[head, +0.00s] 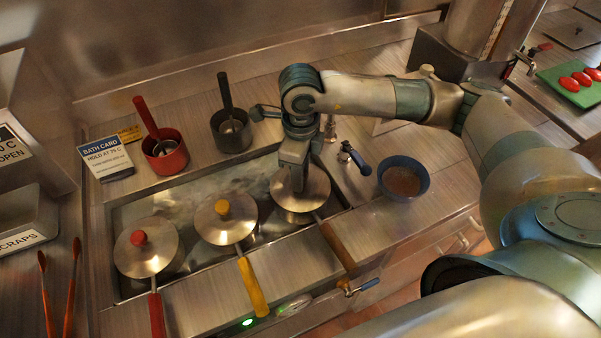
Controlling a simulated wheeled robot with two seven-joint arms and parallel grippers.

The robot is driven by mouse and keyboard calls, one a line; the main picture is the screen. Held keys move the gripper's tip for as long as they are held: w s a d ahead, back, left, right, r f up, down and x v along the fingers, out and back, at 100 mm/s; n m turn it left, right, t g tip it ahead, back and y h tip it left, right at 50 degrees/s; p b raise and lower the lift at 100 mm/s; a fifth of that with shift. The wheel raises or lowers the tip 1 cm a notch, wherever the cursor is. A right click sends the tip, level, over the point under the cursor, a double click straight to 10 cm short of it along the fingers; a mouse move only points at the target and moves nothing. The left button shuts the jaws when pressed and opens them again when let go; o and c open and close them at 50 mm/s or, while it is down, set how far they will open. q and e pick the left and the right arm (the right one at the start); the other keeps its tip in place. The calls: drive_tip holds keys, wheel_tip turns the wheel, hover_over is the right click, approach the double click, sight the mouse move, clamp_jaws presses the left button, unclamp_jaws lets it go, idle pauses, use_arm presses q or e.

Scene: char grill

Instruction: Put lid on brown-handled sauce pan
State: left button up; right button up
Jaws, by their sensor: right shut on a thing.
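The brown-handled sauce pan (337,245) sits at the right end of the bath, its handle pointing toward the front right. A metal lid (312,187) is at the top of this pan. My right gripper (298,186) points down over the lid and is shut on it, hiding its knob. I cannot tell whether the lid is fully seated on the rim. A yellow-handled pan (252,287) with a yellow-knobbed lid (227,226) is in the middle, and a red-handled pan (157,312) with a red-knobbed lid (147,254) is at the left. My left gripper is not in view.
Behind the bath (118,222) stand a red pot (172,160) and a dark grey pot (232,139). A bath card (106,157) is at the back left. A blue bowl (404,180) and a blue-handled tap (352,155) are to the right. A green board (570,80) lies far right.

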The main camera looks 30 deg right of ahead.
drive_tip(key=shift+f, duration=0.15)
drive_tip(key=o, duration=1.2)
drive_tip(key=shift+r+b, duration=0.4)
drive_tip(key=shift+r, duration=0.4)
wheel_tip(320, 180, up, 16)
drive_tip(key=b, duration=0.4)
drive_tip(key=shift+f, duration=0.1)
